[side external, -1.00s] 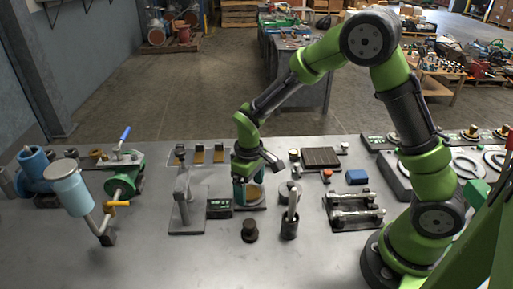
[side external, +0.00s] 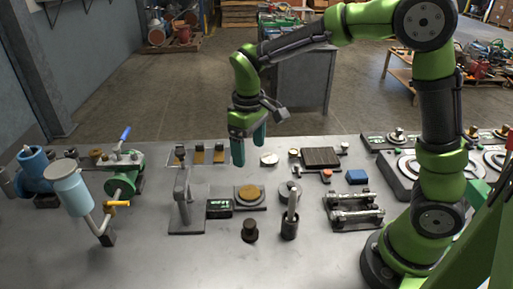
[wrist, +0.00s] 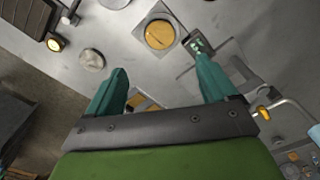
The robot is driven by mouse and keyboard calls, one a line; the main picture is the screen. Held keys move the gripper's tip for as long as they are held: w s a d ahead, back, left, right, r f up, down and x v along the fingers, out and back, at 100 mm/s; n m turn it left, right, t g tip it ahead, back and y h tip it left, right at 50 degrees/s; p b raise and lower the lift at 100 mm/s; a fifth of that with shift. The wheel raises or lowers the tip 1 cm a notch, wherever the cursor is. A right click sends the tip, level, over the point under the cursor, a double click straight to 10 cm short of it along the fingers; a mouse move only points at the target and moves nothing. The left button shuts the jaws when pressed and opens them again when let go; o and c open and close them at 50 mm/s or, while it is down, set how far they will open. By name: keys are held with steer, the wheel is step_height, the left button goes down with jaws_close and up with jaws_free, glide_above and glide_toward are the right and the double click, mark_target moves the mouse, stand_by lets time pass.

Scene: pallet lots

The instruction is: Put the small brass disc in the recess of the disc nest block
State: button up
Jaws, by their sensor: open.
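The small brass disc (side external: 250,192) lies in the round recess of the grey square disc nest block (side external: 240,208), near the middle of the bench. In the wrist view the disc (wrist: 159,34) looks flat, with the block's rim around it. My gripper (side external: 250,153) is above and behind the block, apart from the disc. Its two green fingers point down, spread open with nothing between them. They also show in the wrist view (wrist: 162,82), below the block in the picture.
A small dark display box (side external: 219,208) stands just left of the block. A grey upright fixture (side external: 183,205) is further left. A round metal piece (side external: 269,159) lies behind.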

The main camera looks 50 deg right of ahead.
steer(key=s+d+r+m+t+y, duration=0.1)
steer(key=s+r+m+t, duration=0.2)
steer(key=s, duration=0.5)
steer(key=s+d+r+m+t+y, duration=0.1)
steer(key=s+r+m+t, duration=0.2)
steer(key=s+r, duration=0.3)
steer(key=shift+s+d+t, duration=0.2)
steer(key=shift+s+t, duration=0.4)
steer(key=shift+s, duration=0.4)
